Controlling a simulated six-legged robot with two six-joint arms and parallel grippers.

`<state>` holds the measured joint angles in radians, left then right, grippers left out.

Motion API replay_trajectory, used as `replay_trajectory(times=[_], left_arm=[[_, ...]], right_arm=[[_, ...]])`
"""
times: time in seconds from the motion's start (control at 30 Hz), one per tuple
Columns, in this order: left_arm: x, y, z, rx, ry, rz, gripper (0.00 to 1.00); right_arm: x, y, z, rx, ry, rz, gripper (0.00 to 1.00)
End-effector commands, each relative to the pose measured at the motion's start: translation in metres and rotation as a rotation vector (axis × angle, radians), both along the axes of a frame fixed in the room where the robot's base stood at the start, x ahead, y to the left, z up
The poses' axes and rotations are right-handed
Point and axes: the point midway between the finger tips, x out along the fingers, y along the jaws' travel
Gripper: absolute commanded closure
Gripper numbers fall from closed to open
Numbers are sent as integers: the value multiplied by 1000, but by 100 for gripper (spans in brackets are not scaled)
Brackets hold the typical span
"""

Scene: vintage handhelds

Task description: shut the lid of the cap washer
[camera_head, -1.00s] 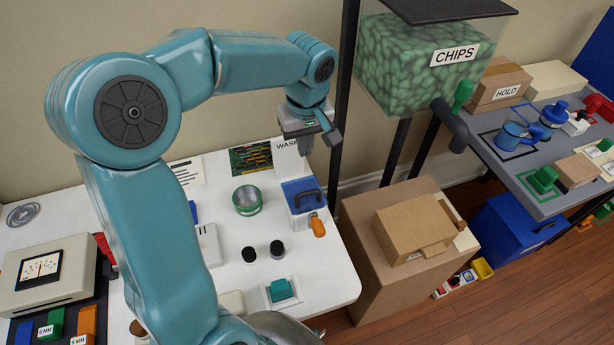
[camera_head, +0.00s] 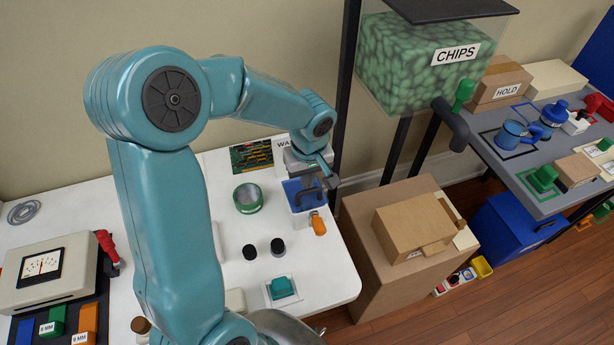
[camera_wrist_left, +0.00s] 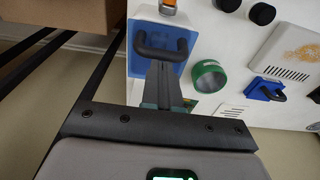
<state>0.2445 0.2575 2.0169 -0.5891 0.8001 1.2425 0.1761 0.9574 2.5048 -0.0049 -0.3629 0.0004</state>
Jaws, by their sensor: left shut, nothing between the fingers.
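The cap washer (camera_head: 304,220) is a white box near the right edge of the white table. Its blue lid (camera_head: 292,187) carries a dark bar handle (camera_head: 309,199), and an orange knob (camera_head: 319,225) sticks out at the front. I cannot tell the lid's exact angle. My left gripper (camera_head: 328,179) is shut and empty, just above and behind the lid and partly hiding it. In the left wrist view its fingers (camera_wrist_left: 162,68) point at the blue lid (camera_wrist_left: 150,68), close to the handle (camera_wrist_left: 161,47); contact is unclear. My right gripper is not in view.
A green-rimmed round tin (camera_head: 248,198) stands left of the washer. Two black caps (camera_head: 264,249) and a teal block (camera_head: 282,288) lie in front. A black post (camera_head: 345,90) rises behind right. Cardboard boxes (camera_head: 415,225) stand off the table's right side.

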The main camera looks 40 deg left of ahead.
Motion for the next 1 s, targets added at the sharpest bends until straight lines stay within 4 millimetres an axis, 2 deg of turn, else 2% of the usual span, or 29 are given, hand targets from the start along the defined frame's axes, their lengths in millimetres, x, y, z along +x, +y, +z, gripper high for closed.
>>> replay_trajectory(times=[0.23,0.3,0.57,0.67,1.0], left_arm=[[-4,-9,-17,-1,-2,-1,100],[-4,-9,-11,-1,0,0,100],[-4,-9,-4,0,-1,0,100],[-4,-10,12,2,-5,1,100],[-9,-19,101,0,-8,-1,100]], right_arm=[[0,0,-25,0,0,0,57],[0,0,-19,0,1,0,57],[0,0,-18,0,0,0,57],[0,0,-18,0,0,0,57],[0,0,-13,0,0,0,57]])
